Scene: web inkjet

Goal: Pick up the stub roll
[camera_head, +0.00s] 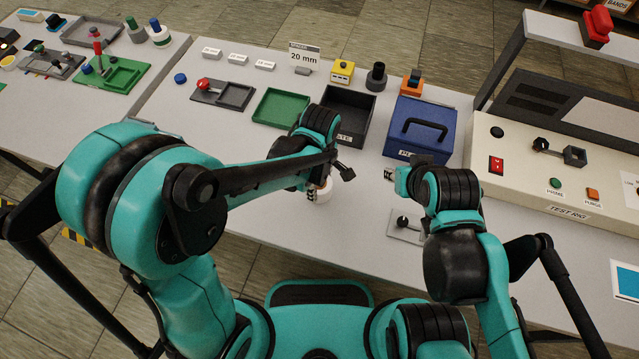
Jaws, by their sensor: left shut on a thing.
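The stub roll looks like a small white roll (325,194) low over the front of the grey bench, just below the black wrist of my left arm. My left gripper (318,188) is shut on it. The arm links hide part of the roll and most of the fingers, and I cannot tell whether the roll touches the bench. My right gripper (393,174) is in front of the blue box, to the right of the roll. Its fingers are too small to show whether they are open or shut.
A black open bin (366,105) and a blue box (419,130) with a handle stand behind the grippers. A green tray (281,107) is further left. The test rig (530,185) fills the right side. A small plate with a black knob (405,226) lies near the front edge.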

